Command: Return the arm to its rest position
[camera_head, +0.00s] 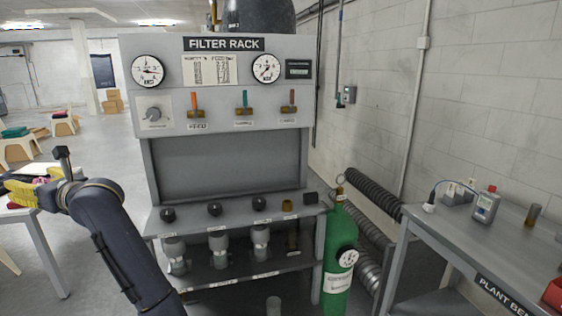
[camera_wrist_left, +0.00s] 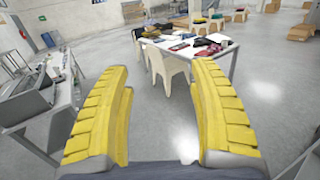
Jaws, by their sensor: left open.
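My left arm (camera_head: 112,232) comes in from the lower left in the head view and is raised, bent at a dark joint. My left gripper (camera_head: 22,188) is at the left edge, pointing left, away from the filter rack, and partly cut off. In the left wrist view its two yellow ribbed fingers (camera_wrist_left: 161,68) stand wide apart with nothing between them. Beyond them lies open floor and a white table (camera_wrist_left: 190,50) with chairs. My right gripper is in neither view.
The grey filter rack (camera_head: 230,165) stands ahead, with gauges, valves and filter housings. A green cylinder (camera_head: 338,265) stands at its right. The plant bench (camera_head: 455,238) holds a handheld meter (camera_head: 485,207) at far right. A table (camera_head: 38,220) stands left, behind my gripper.

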